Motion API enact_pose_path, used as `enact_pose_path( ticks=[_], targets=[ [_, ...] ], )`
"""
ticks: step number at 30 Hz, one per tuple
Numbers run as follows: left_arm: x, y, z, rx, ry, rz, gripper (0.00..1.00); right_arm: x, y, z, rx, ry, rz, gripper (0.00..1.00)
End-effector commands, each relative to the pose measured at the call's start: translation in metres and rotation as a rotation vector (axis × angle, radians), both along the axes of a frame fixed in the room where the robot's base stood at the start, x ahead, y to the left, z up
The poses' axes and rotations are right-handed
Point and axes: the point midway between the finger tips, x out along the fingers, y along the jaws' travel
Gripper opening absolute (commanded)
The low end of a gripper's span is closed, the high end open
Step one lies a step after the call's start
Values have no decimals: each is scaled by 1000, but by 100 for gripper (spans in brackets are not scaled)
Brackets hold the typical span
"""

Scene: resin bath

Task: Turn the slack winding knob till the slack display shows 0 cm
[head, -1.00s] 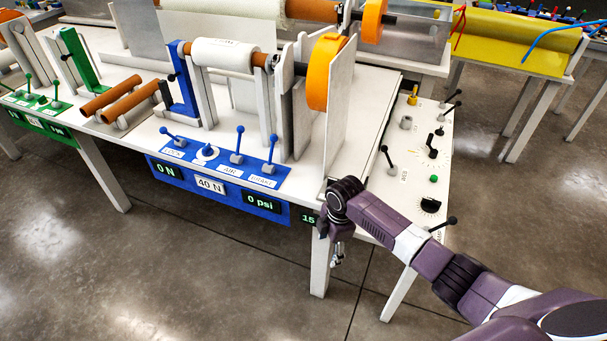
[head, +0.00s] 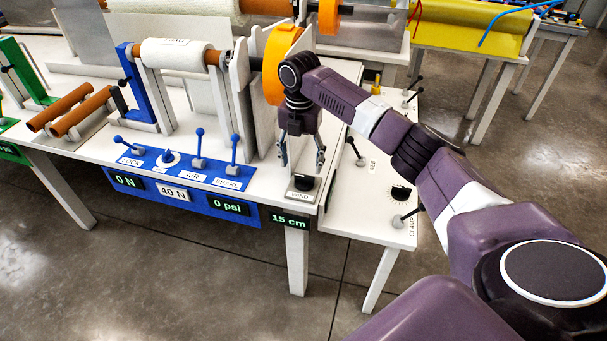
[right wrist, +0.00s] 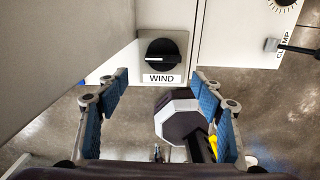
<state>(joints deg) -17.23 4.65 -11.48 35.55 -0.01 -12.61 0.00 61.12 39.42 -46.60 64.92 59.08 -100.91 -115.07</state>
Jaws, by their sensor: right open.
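The slack winding knob (head: 304,183) is a black round dial on a light plate marked WIND at the table's front right corner. In the right wrist view the knob (right wrist: 163,58) shows from above, with a white pointer line lying about level. The slack display (head: 290,221) below it reads 15 cm in green. My right gripper (head: 302,158) points down just above the knob, open and empty. In the right wrist view its blue-padded fingers are spread wide, with the knob ahead of the tips and not between them. My left gripper is not in view.
A blue panel (head: 170,168) with several levers lies left of the knob. A grey upright plate and the orange wheel (head: 275,65) stand close behind. A side table (head: 345,205) with levers and a CLAMP label lies to the right. The floor in front is clear.

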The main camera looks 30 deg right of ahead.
Motion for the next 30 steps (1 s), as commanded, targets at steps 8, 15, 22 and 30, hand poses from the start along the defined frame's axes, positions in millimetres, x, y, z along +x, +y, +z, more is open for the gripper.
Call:
enact_pose_path(
  ticks=[8,15,22,30],
  targets=[
    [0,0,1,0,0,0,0,4,-14,5,9,1,27,61],
    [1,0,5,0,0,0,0,3,-14,-34,8,2,25,61],
    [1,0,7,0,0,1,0,4,-14,-59,9,-1,25,61],
    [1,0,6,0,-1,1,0,4,-14,-63,8,-3,25,61]
  ],
)
